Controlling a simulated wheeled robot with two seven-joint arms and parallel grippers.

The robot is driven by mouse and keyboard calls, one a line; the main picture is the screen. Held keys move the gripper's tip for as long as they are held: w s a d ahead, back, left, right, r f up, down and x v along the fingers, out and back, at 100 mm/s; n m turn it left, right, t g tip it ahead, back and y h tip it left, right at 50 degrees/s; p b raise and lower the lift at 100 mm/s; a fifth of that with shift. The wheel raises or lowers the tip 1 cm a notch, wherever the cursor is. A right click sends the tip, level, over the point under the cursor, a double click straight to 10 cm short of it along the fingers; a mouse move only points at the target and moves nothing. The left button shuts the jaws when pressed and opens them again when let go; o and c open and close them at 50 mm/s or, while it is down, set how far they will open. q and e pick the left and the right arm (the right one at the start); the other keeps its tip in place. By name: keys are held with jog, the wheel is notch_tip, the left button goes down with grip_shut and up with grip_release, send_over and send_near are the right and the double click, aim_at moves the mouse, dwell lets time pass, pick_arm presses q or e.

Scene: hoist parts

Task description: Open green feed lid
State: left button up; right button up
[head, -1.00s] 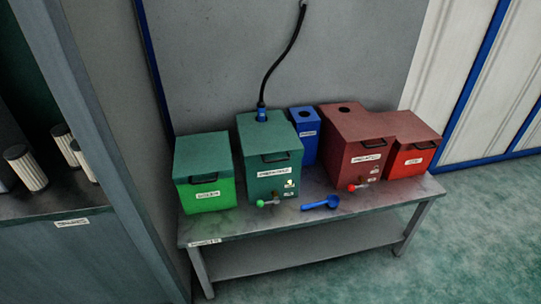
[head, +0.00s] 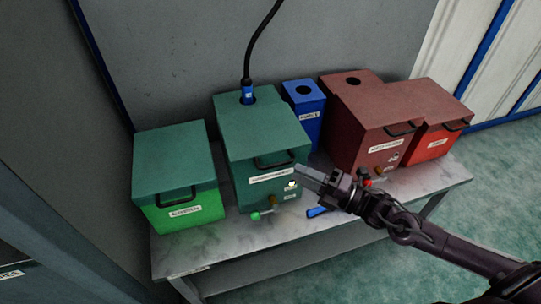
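A bright green box (head: 186,213) with a dark green lid (head: 173,160) stands at the left end of the bench; its lid is down and has a dark handle (head: 177,197) at the front. A taller dark green box (head: 262,140) stands right of it, also closed, with a front handle (head: 274,161), a label and a green-knobbed valve (head: 256,215). The labels are too small to read surely. My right gripper (head: 303,177) is in front of the dark green box's right side, near its handle; its finger gap is not clear. My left gripper is not in view.
A black hose with a blue end (head: 247,92) enters the dark green box's top. A narrow blue box (head: 303,113), a dark red box (head: 365,115) and a red box (head: 437,143) stand to the right. A blue scoop (head: 317,212) is partly hidden by my arm.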

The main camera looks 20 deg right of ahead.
aim_at(279, 164)
jog(key=x, duration=0.7)
jog(key=shift+s, duration=0.1)
jog(key=shift+c, duration=0.2)
grip_shut()
